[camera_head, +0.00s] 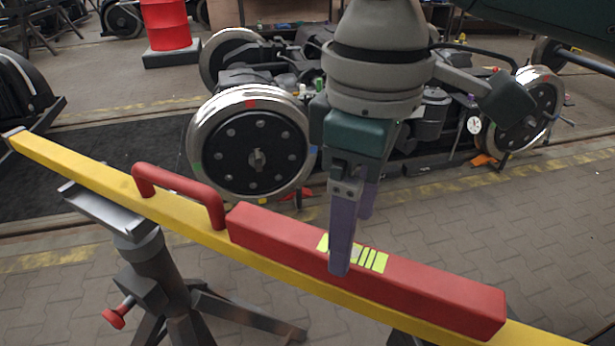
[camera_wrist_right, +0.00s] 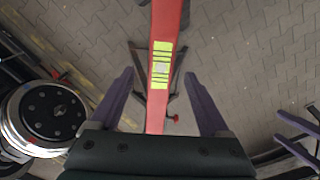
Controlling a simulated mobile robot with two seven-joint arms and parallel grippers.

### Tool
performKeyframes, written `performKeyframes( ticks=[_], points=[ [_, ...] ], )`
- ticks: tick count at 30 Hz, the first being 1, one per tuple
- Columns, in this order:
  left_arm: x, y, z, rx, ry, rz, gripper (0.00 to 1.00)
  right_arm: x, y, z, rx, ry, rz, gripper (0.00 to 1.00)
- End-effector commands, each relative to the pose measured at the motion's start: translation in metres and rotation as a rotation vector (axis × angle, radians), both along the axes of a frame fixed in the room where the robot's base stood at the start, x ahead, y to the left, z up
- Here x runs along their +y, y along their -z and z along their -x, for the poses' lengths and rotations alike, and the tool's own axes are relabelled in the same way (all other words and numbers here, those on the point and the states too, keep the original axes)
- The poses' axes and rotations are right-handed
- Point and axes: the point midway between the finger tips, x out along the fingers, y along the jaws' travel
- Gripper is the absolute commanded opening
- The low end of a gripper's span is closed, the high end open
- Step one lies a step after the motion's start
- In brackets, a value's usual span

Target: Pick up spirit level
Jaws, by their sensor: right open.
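The spirit level (camera_head: 440,290) is a long red bar with lime-yellow marked windows, lying along a yellow beam (camera_head: 70,160) in the head view. In the right wrist view the level (camera_wrist_right: 168,25) runs between my fingers, its windows near the fingertips. My right gripper (camera_head: 354,243) points down over its middle, one purple finger on the near side and one on the far side. It is open, with gaps to the bar on both sides in the right wrist view (camera_wrist_right: 158,75). My left gripper (camera_wrist_right: 278,124) seems to show at that view's right edge, its purple fingers apart and empty.
A grey stand (camera_head: 150,265) supports the yellow beam, which carries a red handle (camera_head: 180,190) left of the level. A bogie with shiny wheels (camera_head: 250,145) stands close behind. A red drum (camera_head: 167,25) is farther back. Paved floor (camera_head: 570,220) at the right is clear.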

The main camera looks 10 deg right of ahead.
Motion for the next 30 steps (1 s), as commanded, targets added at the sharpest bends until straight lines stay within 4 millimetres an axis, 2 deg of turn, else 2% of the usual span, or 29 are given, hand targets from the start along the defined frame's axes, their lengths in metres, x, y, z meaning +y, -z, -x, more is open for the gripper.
performKeyframes(
  ticks=[9, 18, 30],
  points=[
    [0.001, 0.006, 0.000, 0.000, 0.003, -0.005, 0.94, -0.001, 0.046, 0.003, 0.001, -0.001, 0.002, 0.80],
    [0.001, 0.006, 0.000, 0.000, 0.003, -0.004, 0.94, -0.001, 0.051, 0.002, -0.001, -0.002, 0.000, 0.79],
    [-0.001, 0.006, 0.000, 0.002, -0.002, 0.004, 0.94, -0.001, 0.050, 0.003, -0.001, -0.001, 0.001, 0.34]
  ],
)
